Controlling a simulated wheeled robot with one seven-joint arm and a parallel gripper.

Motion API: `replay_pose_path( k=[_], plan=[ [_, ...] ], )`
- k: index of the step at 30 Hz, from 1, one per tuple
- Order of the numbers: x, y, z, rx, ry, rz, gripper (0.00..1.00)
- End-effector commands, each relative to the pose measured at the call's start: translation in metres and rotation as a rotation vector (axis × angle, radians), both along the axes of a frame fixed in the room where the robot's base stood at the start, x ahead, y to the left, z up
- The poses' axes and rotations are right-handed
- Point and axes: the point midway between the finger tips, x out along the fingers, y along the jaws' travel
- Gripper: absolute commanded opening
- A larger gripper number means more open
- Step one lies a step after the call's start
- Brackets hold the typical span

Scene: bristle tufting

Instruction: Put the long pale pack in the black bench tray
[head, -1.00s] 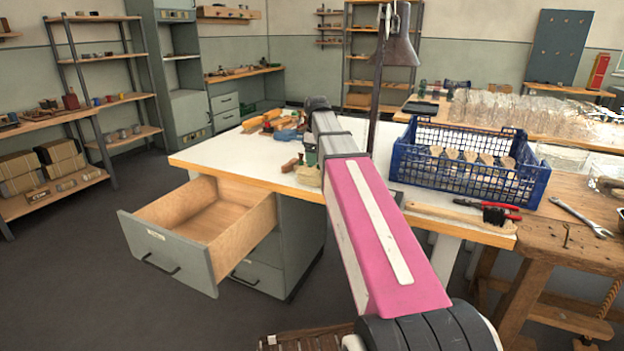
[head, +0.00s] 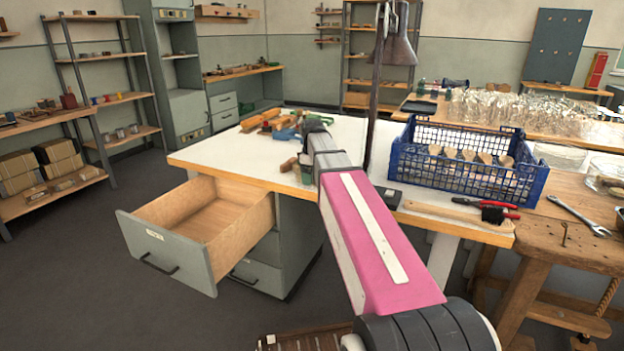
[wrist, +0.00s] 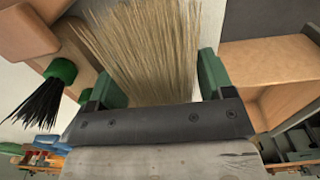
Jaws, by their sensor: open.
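The long pale pack (wrist: 140,45), a bundle of straw-coloured bristles, fills the space between the green fingers in the wrist view. My gripper (wrist: 158,82) is open around or just over it; contact cannot be told. In the head view my gripper (head: 307,168) is low at the white bench's front edge, and my arm hides the pack. A flat black tray (head: 420,107) lies on the far bench. A small dark box-like thing (head: 388,196) sits on the white bench just right of my arm; I cannot tell which is the bench tray.
A black-bristled tuft with a green band (wrist: 60,70) lies left of the pack. A blue crate (head: 470,175) stands right of my arm. A lamp post (head: 376,90) rises behind my arm. An open drawer (head: 165,262) juts out below the bench. Pliers (head: 490,206) lie at right.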

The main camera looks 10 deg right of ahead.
Motion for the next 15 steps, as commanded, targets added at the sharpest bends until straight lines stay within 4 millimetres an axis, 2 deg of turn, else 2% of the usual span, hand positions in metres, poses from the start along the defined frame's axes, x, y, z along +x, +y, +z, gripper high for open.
replay_pose_path(
  k=[1,3,5,6,8,9,15],
  plan=[
    [0.0000,0.0000,0.0001,0.000,0.000,0.000,0.68],
    [-0.0001,-0.0001,0.0002,0.000,0.000,0.000,0.45],
    [-0.0001,-0.0001,0.0002,0.000,0.000,0.000,0.26],
    [-0.0001,-0.0001,0.0003,0.000,0.000,0.000,0.19],
    [-0.0001,-0.0001,0.0003,0.000,0.000,0.000,0.19],
    [-0.0001,-0.0001,0.0003,0.000,0.000,0.000,0.15],
    [0.0000,0.0000,0.0010,0.000,0.000,0.000,0.15]
  ],
)
